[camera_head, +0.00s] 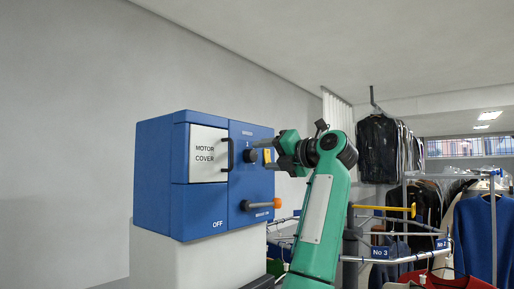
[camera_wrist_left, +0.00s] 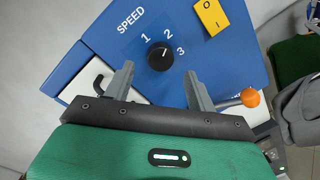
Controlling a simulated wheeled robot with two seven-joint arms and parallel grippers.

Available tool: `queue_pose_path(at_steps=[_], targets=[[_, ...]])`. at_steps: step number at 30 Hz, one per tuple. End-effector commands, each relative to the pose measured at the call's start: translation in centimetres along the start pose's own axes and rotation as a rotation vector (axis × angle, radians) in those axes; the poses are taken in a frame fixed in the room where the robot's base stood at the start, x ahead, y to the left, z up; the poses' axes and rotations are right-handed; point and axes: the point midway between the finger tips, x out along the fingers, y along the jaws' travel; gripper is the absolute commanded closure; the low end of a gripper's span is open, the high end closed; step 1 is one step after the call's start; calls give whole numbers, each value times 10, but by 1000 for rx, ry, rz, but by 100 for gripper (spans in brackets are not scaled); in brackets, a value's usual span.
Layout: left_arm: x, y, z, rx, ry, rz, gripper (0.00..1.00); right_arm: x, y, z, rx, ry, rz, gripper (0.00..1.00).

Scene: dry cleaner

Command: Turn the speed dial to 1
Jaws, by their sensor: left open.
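The speed dial (camera_wrist_left: 160,57) is a round black knob on the blue machine face, under the word SPEED and beside the printed numbers 1, 2 and 3. Its light pointer mark is small and seems to point toward the 2. The dial also shows in the head view (camera_head: 249,155). My left gripper (camera_wrist_left: 159,71) is open and empty. Its two fingers point at the panel, and the dial appears centred just beyond the gap between the fingertips. In the head view the left gripper (camera_head: 263,150) is close to the dial; contact cannot be told. My right gripper is not in view.
A yellow switch (camera_wrist_left: 211,15) sits right of the dial. An orange-knobbed lever (camera_wrist_left: 250,97) is lower right. The motor cover (camera_head: 207,155) has a black handle (camera_head: 227,155). Clothes rails with garments (camera_head: 480,230) stand at the right.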

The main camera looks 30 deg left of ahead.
Motion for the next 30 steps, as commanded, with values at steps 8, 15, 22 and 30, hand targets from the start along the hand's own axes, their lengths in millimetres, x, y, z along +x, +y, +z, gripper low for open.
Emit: queue_pose_path(at_steps=[8, 15, 22, 30], targets=[[35, 1, 1, 0, -1, 2, 43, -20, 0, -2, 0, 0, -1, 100], [40, 0, 0, -1, -2, 1, 43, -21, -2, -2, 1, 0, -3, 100], [40, 0, 0, -1, -1, 1, 61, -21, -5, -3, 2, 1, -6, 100], [40, 0, 0, -2, -1, 0, 88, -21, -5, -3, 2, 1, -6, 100]])
